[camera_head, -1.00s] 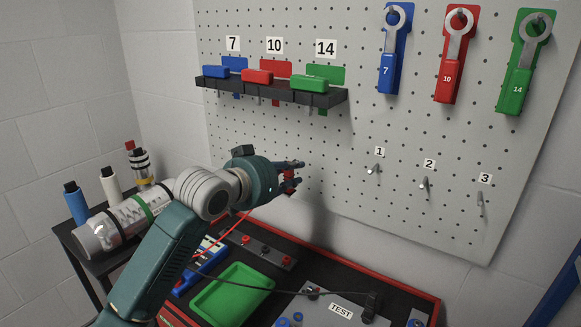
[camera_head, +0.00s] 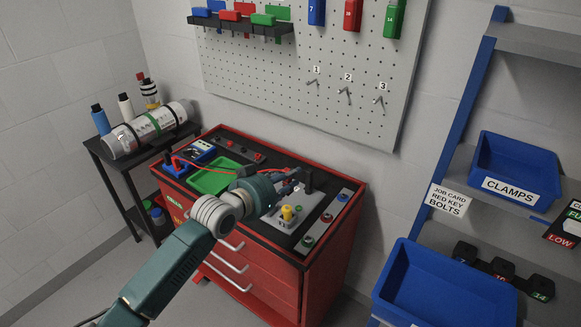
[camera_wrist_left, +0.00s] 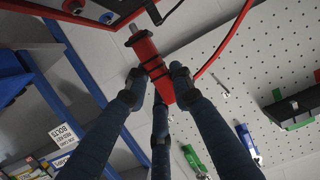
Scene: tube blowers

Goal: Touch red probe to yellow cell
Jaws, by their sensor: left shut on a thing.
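My left gripper (camera_head: 288,184) is above the top of the red cabinet (camera_head: 325,265), over the grey test block. In the left wrist view its fingers (camera_wrist_left: 157,88) are closed around the red probe (camera_wrist_left: 150,58). The probe has a metal tip (camera_wrist_left: 132,28) clear of the fingers and a red lead (camera_wrist_left: 222,45). The yellow cell (camera_head: 287,213) stands upright on the grey test block (camera_head: 312,212), just below the gripper in the picture. A gap shows between gripper and cell. The probe is hard to make out in the head view. My right gripper is out of view.
The pegboard (camera_head: 300,90) rises behind. Blue bins (camera_head: 440,285) sit on the right shelving.

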